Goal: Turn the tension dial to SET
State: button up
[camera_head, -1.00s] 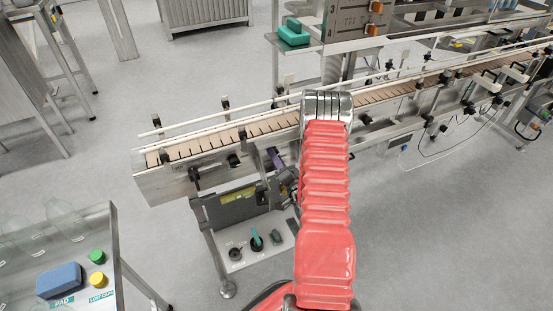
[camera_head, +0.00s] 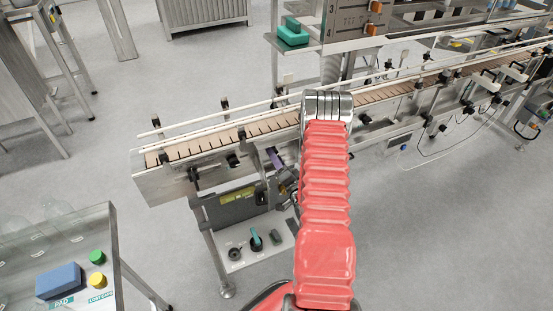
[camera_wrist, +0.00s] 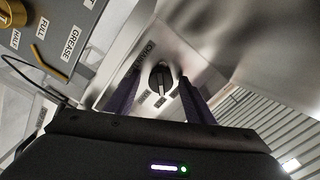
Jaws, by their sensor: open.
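A round black dial (camera_wrist: 160,77) with a raised grip bar sits on a metal panel in the wrist view. Small labels stand beside it, with one larger label above left that I cannot read surely. My gripper (camera_wrist: 159,84) is open, with one purple finger on each side of the dial in the picture. I cannot tell whether the fingers touch it or are still in front of it. The dial is not visible there.
In the wrist view a brass-coloured knob (camera_wrist: 12,12) has FULL, HALF and GREASE labels, with a yellow lever (camera_wrist: 40,52) and dark cable nearby. In the head view the conveyor (camera_head: 215,143) runs above my gripper.

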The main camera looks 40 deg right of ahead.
jog(key=v, duration=1.3)
jog(key=shift+s, duration=0.2)
